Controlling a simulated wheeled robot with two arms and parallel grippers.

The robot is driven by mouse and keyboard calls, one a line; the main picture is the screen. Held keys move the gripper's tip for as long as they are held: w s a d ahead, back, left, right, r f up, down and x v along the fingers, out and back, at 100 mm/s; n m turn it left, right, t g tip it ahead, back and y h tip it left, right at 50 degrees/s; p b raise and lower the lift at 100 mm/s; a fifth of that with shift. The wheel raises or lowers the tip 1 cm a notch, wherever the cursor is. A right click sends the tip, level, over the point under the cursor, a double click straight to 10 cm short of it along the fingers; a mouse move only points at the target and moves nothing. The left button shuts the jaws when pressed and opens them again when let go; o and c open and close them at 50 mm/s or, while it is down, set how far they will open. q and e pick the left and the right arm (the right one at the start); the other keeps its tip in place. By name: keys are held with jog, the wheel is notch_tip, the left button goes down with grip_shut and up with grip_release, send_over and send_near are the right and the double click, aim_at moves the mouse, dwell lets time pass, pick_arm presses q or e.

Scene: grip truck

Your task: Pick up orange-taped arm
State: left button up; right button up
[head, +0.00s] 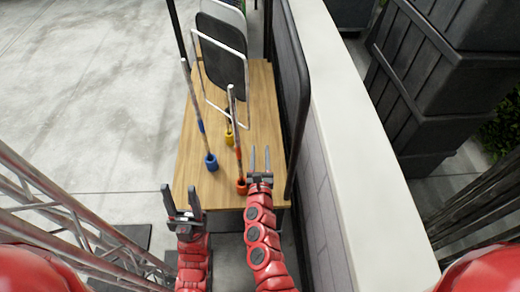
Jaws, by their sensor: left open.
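The orange-taped arm (235,122) is a thin silver rod with an orange band and an orange-red head (242,187) at its lower end, near the front of the wooden table (195,160). My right gripper (260,158) is just right of its lower part, fingers apart, with nothing seen between them. Whether it touches the arm I cannot tell. My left gripper (181,200) is open and empty at the table's front left corner, left of and nearer than the orange-red head.
A blue-taped arm (193,100) with a blue head stands to the left, and a yellow head (229,140) sits behind. White and dark frames (222,50) stand at the back. A dark panel (290,80) and wall (350,130) bound the right. Metal truss (60,215) is at left.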

jog(key=shift+o, duration=0.7)
jog(key=shift+s, duration=0.1)
